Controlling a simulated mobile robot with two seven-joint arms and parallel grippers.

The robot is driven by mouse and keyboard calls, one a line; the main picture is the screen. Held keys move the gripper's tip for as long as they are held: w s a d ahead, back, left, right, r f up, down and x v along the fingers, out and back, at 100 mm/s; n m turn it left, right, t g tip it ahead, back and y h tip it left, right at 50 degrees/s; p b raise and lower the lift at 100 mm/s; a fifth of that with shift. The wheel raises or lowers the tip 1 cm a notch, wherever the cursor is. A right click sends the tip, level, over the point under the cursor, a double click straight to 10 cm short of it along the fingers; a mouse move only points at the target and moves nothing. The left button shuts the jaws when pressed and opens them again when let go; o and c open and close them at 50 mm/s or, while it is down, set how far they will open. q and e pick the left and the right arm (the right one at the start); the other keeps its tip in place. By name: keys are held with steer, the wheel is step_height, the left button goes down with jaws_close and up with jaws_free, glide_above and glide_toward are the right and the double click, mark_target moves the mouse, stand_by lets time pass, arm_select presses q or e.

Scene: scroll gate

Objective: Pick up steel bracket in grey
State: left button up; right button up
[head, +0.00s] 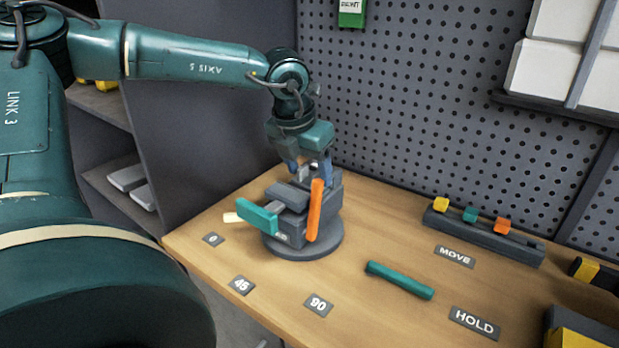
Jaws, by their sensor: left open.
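My left gripper (309,168) is open and points down over a dark grey vise-like fixture (290,228) on a round base. Its fingertips are at the back of the fixture, close to a small light grey piece between them that may be the steel bracket; I cannot tell whether they touch it. The fixture has a teal handle (257,217) at its left and an upright orange handle (315,210) at its front right. The fingers and the fixture's blocks partly hide the grey piece. My right gripper is not in view.
A teal bar (399,281) lies on the wooden table (370,318). Labels reading MOVE (455,257), HOLD (474,323), 45 (242,286) and 90 (318,304) lie around it. A dark rack (484,236) with coloured blocks stands at the right. A pegboard (420,120) rises behind.

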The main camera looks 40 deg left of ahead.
arm_select(q)
steer(key=c, duration=1.2)
steer(key=shift+r, duration=0.1)
